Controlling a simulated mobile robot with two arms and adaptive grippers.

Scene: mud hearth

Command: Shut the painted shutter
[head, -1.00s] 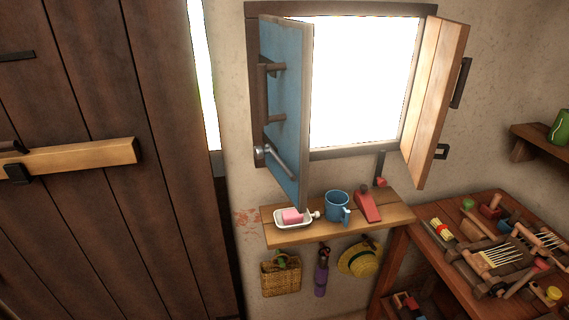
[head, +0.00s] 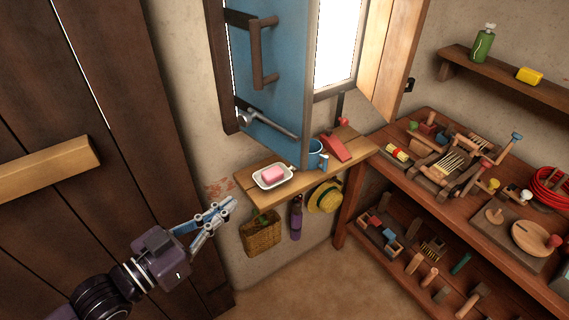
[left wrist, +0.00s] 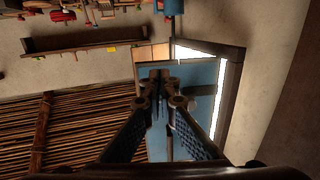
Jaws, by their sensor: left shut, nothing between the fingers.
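The painted shutter (head: 285,75) is a blue panel in the head view, hinged at the left of the bright window and swung out into the room, so it stands open. It has a dark upright handle (head: 257,55) and a grey lever (head: 265,124) near its bottom. My left gripper (head: 230,204) is shut and empty, below and left of the shutter and apart from it, just left of the small shelf. In the left wrist view the blue panel (left wrist: 206,75) shows behind my shut fingers, which hide part of it. My right gripper is in no view.
The small shelf (head: 245,186) under the shutter holds a soap dish (head: 260,183), a blue mug (head: 316,154) and a red wedge-shaped thing (head: 336,148). A basket (head: 260,236) and straw hat (head: 325,197) hang below. A plain wooden shutter (head: 388,55) stands open at right. A workbench (head: 365,170) is right.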

